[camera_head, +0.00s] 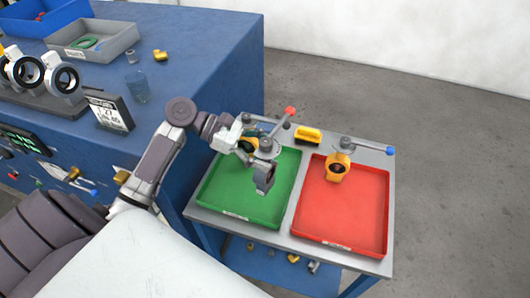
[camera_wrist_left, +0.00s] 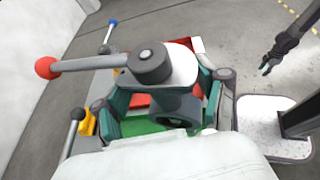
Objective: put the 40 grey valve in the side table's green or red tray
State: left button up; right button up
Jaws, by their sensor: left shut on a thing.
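My left gripper (camera_head: 257,158) is shut on a grey valve (camera_head: 265,178), whose lever ends in a red knob. The valve hangs over the green tray (camera_head: 222,207) on the side table; I cannot tell whether it touches the tray floor. In the left wrist view, the valve (camera_wrist_left: 178,106) sits between the teal finger pads of the left gripper (camera_wrist_left: 165,100). The red tray (camera_head: 340,222) is to the right and holds an orange valve (camera_head: 338,170) with a blue-ended lever. A dark gripper, apparently my right one (camera_wrist_left: 267,66), shows small in the wrist view, away from the trays.
A yellow-handled object (camera_head: 307,136) lies at the side table's (camera_head: 377,265) back edge. The blue workbench (camera_head: 190,65) at left carries ring-shaped valves (camera_head: 60,76), a glass (camera_head: 138,86), a small display (camera_head: 109,112) and bins. Small parts lie on the table's lower shelf. The red tray's front is clear.

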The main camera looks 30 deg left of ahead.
aim_at(270, 179)
pick_arm(q)
jog(key=shift+f+b, duration=1.6)
jog(key=shift+b, duration=0.5)
jog(key=shift+f, duration=0.55)
notch_tip(270, 179, down, 2)
jog(key=shift+f, duration=0.85)
jog(key=shift+f+b, duration=0.45)
jog(key=shift+f, duration=0.4)
jog(key=shift+f+p, duration=0.1)
jog(key=shift+p, duration=0.25)
dwell(1.1)
